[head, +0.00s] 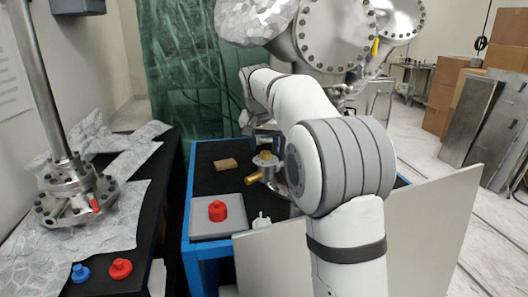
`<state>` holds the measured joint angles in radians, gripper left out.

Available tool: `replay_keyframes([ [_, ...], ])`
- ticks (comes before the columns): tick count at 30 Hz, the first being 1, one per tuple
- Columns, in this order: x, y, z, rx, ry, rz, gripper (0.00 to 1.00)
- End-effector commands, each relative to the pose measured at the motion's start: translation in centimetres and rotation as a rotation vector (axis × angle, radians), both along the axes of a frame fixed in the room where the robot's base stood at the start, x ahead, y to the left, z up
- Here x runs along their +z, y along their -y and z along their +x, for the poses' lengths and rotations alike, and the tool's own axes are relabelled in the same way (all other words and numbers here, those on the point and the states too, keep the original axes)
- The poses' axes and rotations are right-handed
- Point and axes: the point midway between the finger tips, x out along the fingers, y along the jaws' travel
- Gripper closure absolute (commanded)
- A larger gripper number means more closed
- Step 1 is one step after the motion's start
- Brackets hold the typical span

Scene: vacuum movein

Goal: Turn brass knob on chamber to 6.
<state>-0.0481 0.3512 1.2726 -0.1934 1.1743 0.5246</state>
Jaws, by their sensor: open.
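A small metal fitting stands on the dark top of the blue-framed cart, with a brass knob (265,157) on its upper end and a brass stub (254,178) pointing left. The polished steel chamber (338,32) with bolted flanges is behind, at the top of the view. Any marks or number on the knob are too small to read. My gripper (264,134) is small and partly hidden at the far end of my arm, just above the brass knob, open. I cannot tell whether it touches the knob. My arm hides part of the cart and chamber.
On the cart (190,262) are a grey tray (216,232) with a red knobbed part (217,210), a tan block (226,164) and a white bottle (261,220). A foil-covered bench at left holds a steel flanged column (75,190), plus blue and red caps (120,268).

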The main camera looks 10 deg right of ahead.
Motion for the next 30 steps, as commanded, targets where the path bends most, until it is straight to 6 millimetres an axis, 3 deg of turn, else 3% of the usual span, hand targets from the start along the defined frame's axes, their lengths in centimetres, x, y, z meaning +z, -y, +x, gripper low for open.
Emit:
replay_keyframes([
  [6,-2.1,0.3,0.7,0.000,0.001,0.000,0.48],
  [16,-2.3,0.3,0.8,0.000,0.001,0.000,0.48],
  [30,-2.3,0.2,0.8,0.002,0.002,0.001,0.86],
])
